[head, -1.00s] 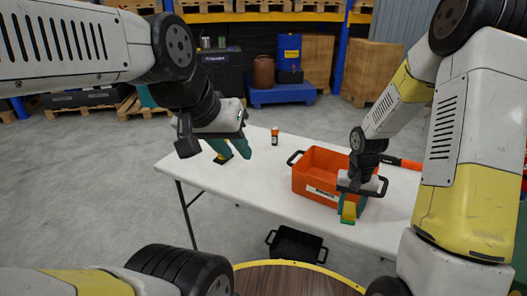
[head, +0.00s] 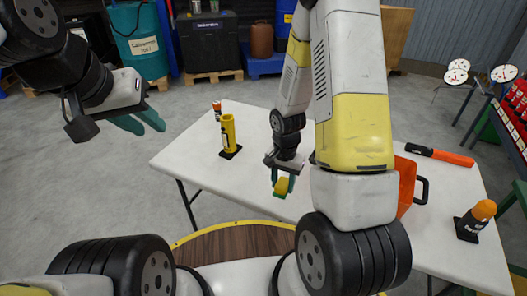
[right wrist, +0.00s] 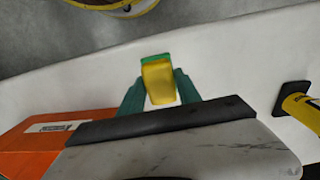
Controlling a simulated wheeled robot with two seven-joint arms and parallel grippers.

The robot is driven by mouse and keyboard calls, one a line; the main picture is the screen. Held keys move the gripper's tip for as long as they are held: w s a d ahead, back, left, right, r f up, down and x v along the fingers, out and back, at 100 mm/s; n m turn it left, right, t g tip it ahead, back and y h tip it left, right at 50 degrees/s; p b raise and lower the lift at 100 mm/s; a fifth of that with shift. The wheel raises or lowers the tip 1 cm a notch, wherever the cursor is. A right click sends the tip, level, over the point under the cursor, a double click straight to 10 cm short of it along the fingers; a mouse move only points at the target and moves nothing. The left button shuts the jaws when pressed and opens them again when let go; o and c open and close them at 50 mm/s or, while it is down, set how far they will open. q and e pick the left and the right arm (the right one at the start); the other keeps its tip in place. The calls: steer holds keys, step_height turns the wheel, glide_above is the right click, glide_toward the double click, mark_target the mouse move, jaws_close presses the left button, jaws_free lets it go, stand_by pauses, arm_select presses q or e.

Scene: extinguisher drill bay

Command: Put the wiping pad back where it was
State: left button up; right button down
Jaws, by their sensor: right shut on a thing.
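The wiping pad (head: 282,187) is a small yellow block with a green layer. My right gripper (head: 281,180) is shut on it and holds it over the white table (head: 185,158), near the front edge. In the right wrist view the pad (right wrist: 158,82) sits between the two green fingers, with table surface around it. Whether the pad touches the table is hard to tell. My left gripper (head: 139,121) is open and empty, off the table's left side. My right arm hides the middle of the table.
A yellow cylinder (head: 228,134) on a black base and a small orange-capped bottle (head: 217,107) stand at the table's left. An orange bin (head: 405,184) is partly behind my right arm. An orange baton (head: 440,155) and an orange-topped black item (head: 475,220) are right.

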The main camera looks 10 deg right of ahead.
steer(key=w, duration=0.8)
steer(key=w+f, duration=0.1)
steer(key=w, duration=0.3)
steer(key=shift+d+f, duration=0.1)
steer(key=shift+d, duration=0.2)
steer(key=shift+f, duration=1.7)
steer(key=shift+s+f, duration=0.1)
steer(key=shift+f, duration=0.05)
steer(key=c, duration=0.8)
jaws_free()
steer(key=shift+c, duration=0.2)
